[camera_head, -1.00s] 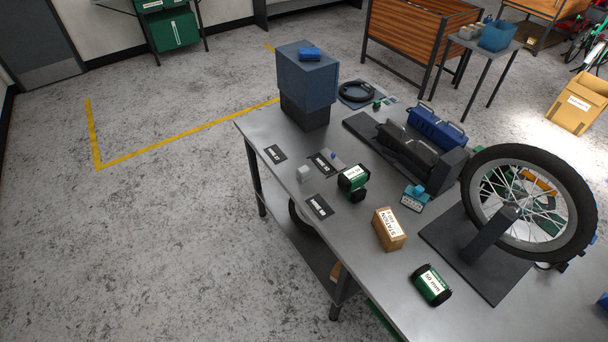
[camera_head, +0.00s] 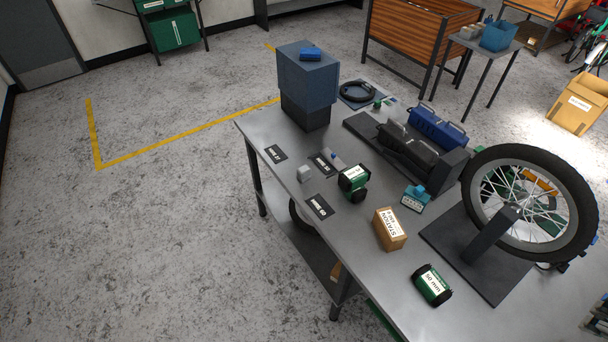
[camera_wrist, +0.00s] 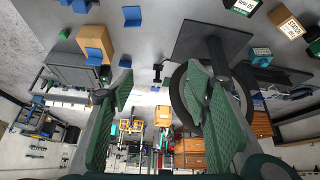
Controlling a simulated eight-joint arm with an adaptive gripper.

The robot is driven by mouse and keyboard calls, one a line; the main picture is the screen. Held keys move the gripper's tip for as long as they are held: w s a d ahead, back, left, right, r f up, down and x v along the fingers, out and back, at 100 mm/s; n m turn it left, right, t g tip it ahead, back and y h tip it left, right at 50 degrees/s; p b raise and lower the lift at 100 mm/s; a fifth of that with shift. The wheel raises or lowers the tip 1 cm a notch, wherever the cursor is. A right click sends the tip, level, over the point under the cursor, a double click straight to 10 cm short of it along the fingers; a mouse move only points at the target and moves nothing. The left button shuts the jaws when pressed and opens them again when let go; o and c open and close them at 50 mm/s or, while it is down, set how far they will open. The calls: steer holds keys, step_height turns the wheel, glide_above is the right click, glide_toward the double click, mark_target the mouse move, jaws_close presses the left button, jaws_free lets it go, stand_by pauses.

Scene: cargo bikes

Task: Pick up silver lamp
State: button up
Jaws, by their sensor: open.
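No object here is clearly a lamp.
The floor to the left is clear.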

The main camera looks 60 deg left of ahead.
steer(key=w+a+r+n+g+y, duration=0.1)
steer(key=w+a+n, duration=0.2)
steer(key=w+a, duration=0.5)
steer(key=w+a+r+n+g, duration=0.15)
steer(key=w+a, duration=0.35)
steer(key=a, duration=0.8)
steer(key=w+a+f+n+g, duration=0.1)
steer(key=w+a+f+n, duration=0.15)
steer(key=a, duration=0.95)
steer(key=w+a+f+n+g, duration=0.15)
steer(key=a+f, duration=0.25)
steer(key=a, duration=0.9)
steer(key=n+g+h+b, duration=0.1)
steer(key=n+h, duration=0.1)
steer(key=n, duration=0.7)
glide_above(305, 168)
steer(key=shift+m, duration=0.25)
steer(key=f, duration=2.6)
steer(key=shift+w+d+f, duration=0.2)
steer(key=shift+w+f, duration=0.05)
steer(key=shift+f, duration=0.1)
steer(key=shift+s+a+f, duration=0.25)
steer(key=shift+s+f, duration=0.05)
steer(key=shift+s, duration=0.05)
steer(key=shift+f, duration=1.3)
